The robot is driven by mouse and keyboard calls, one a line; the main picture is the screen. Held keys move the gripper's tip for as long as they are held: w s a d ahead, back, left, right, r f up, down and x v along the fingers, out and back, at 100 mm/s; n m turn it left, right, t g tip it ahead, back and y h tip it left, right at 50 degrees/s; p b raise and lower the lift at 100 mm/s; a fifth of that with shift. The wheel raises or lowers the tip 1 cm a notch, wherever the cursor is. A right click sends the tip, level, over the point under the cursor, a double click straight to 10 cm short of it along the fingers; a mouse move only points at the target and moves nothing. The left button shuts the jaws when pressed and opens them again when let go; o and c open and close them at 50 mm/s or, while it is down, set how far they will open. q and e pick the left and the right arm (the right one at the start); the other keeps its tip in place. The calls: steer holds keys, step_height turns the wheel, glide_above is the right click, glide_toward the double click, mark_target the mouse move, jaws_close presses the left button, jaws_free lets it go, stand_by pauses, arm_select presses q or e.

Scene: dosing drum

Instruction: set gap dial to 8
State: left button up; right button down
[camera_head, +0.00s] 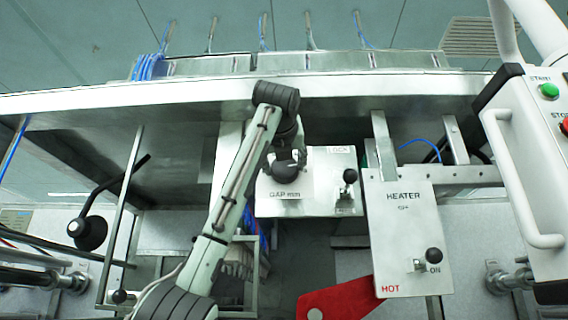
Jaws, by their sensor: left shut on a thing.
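The gap dial's panel (268,203) is the left part of a white box under the machine, marked GAP mm. My left arm reaches up from the bottom and bends down over this panel. My left gripper (289,168) is dark and sits right above the GAP mm label, shut on the dial. The arm and gripper hide the dial, so its scale and setting cannot be read. My right gripper is not in view.
A LOCK lever (349,178) stands just right of the gap panel. A HEATER box (405,260) with an ON switch is further right, above a red plate (338,302). A control box (528,160) with green and red buttons is at the far right.

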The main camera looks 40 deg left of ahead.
arm_select(q)
steer(key=shift+f+m, duration=0.15)
steer(key=shift+m, duration=0.75)
steer(key=o, duration=1.2)
steer(key=shift+c, duration=0.2)
steer(key=shift+s, duration=0.1)
steer(key=shift+s+d, duration=0.25)
steer(key=shift+s, duration=0.05)
steer(key=v, duration=1.1)
